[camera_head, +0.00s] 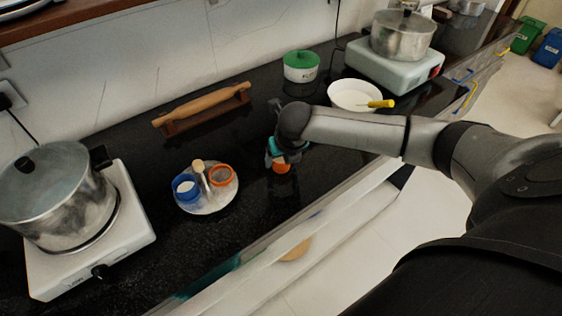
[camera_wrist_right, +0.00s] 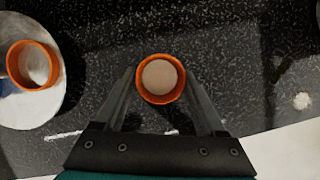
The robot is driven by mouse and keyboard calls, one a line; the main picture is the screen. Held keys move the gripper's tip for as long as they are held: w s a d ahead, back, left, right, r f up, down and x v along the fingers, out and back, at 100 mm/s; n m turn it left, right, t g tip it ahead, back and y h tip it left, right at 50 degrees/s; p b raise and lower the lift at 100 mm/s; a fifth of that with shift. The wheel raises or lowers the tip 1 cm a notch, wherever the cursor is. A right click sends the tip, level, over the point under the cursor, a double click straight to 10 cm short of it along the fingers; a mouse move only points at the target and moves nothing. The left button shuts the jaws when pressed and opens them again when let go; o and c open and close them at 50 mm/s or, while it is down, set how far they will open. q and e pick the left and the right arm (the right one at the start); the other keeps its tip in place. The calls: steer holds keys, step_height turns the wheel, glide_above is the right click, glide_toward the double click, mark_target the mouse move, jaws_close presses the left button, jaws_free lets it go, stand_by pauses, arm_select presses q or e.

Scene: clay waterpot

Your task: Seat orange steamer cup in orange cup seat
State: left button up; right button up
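The orange steamer cup (camera_wrist_right: 161,97), round with a pale inside, is between the two fingers of my right gripper (camera_wrist_right: 160,78) in the right wrist view. The fingertips are close on both sides of it; whether they press on it I cannot tell. In the head view the cup (camera_head: 281,167) shows just below the right gripper (camera_head: 280,155), low over the black counter. The orange cup seat (camera_head: 222,174) is an orange ring on a round pale tray (camera_head: 206,208), left of the gripper. The seat also shows at the left in the wrist view (camera_wrist_right: 32,66). My left gripper is out of view.
Pots on stoves flank the counter (camera_head: 130,140). The counter between cup and tray is clear.

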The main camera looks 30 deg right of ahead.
steer(key=c, duration=0.9)
steer(key=shift+r, duration=0.15)
steer(key=shift+c, duration=0.2)
